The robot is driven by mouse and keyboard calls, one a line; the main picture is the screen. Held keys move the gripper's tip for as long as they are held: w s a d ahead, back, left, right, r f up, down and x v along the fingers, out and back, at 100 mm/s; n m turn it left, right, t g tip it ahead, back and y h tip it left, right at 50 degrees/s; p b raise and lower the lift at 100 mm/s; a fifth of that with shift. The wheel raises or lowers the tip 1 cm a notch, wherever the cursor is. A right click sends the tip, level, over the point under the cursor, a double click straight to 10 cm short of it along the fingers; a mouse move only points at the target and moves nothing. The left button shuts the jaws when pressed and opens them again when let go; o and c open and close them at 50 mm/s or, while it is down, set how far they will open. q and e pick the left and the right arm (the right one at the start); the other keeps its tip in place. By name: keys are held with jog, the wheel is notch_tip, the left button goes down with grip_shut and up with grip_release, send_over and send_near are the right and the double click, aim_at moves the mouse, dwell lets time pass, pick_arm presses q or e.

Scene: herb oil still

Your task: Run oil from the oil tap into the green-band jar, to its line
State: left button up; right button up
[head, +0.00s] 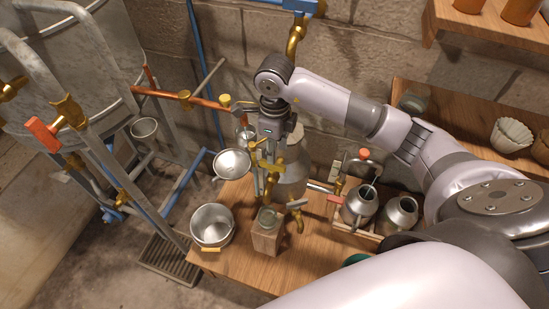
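A small glass jar (267,218) stands upright on a wooden block (265,241) on the bench. It looks greenish; its band, line and oil level are too small to make out. A brass tap (297,206) is just right of the jar, by the grey metal vessel (294,170); I cannot tell for sure that it is the oil tap. My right gripper (268,160) points down among the brass fittings in front of that vessel, above and behind the jar. Its fingertips blend with the brass, so its opening and any contact are unclear. My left gripper is not in view.
A metal pot (211,226) stands left of the block, below a round metal pan (232,164). Two metal cans (360,205) stand on the right. A shelf (470,115) with a glass jar (412,102) and bowls is behind my arm. A floor grate (170,262) lies left.

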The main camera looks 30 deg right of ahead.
aim_at(273, 166)
notch_tip(273, 166, down, 3)
jog(key=shift+s+f, duration=0.1)
jog(key=shift+s, duration=0.05)
notch_tip(273, 166, down, 2)
jog(key=shift+f+p, duration=0.25)
jog(key=shift+p, duration=0.1)
jog(key=shift+f, duration=0.15)
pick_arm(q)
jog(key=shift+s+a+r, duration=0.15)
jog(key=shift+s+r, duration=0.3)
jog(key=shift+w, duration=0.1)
pick_arm(e)
jog(key=c, duration=0.8)
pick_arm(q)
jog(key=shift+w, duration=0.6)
pick_arm(e)
grip_shut()
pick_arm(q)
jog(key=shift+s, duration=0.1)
